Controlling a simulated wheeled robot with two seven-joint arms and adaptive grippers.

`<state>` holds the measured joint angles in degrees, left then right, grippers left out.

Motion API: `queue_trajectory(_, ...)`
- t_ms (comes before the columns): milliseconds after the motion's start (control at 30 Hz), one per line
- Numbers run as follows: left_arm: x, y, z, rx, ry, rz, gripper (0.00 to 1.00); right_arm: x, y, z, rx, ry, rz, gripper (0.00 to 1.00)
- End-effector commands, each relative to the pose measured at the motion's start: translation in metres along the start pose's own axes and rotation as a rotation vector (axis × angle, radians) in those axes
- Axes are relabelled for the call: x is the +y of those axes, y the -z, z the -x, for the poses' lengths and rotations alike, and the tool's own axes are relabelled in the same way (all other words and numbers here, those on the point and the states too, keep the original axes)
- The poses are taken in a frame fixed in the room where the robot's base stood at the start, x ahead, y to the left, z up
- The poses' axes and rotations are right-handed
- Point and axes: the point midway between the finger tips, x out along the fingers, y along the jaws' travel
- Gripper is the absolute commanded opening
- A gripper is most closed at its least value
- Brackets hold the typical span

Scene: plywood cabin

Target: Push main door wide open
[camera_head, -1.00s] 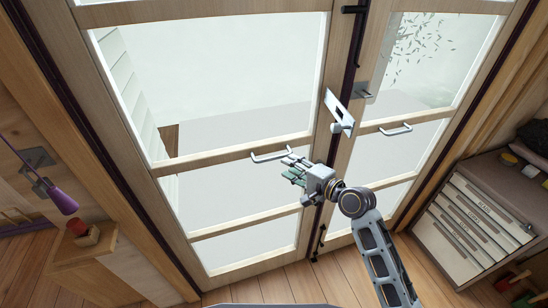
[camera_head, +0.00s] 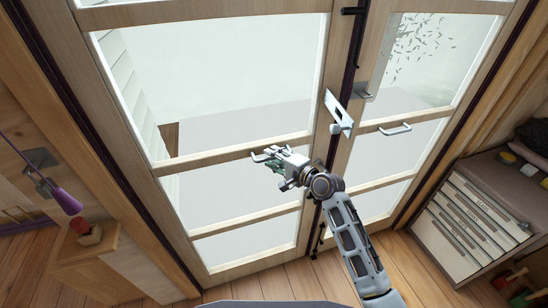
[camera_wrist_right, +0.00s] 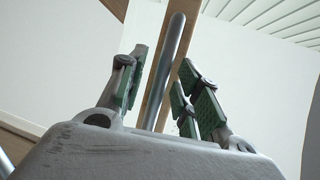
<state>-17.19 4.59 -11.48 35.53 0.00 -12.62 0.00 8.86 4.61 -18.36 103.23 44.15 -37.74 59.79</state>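The main door has two glazed wooden leaves, a left leaf (camera_head: 217,161) and a right leaf (camera_head: 366,131). Both look shut, meeting along a dark vertical seam. A pale bar handle (camera_head: 258,157) sits on the left leaf's middle rail. My right gripper (camera_head: 268,162) is at this handle and partly covers it. In the right wrist view, the handle bar (camera_wrist_right: 172,60) runs between the spread, green-padded fingers of my right gripper (camera_wrist_right: 163,65). The fingers look apart, with gaps to the bar. My left gripper is out of view.
A metal latch plate (camera_head: 338,112) is on the seam, and another bar handle (camera_head: 396,129) is on the right leaf. A drawer cabinet (camera_head: 465,222) stands at the right. A wooden block stand (camera_head: 88,262) and a purple lamp (camera_head: 66,201) are at the left.

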Motion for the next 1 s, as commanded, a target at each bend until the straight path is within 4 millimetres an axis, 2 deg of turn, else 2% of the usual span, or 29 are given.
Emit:
queue_trajectory(367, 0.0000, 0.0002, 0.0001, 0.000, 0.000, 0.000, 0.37, 0.0003, -0.0001, -0.0021, 0.000, 0.000, 0.001, 0.32)
queue_trajectory(600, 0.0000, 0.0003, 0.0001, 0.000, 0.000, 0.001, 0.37, 0.0004, 0.0000, -0.0020, 0.000, -0.001, 0.001, 0.01)
queue_trajectory(633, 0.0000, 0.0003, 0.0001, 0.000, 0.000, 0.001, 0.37, 0.0004, -0.0001, -0.0020, 0.000, -0.001, 0.001, 0.00)
queue_trajectory(1000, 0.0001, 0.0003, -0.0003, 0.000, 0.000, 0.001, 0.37, 0.0009, 0.0002, -0.0022, -0.001, -0.002, 0.001, 0.00)
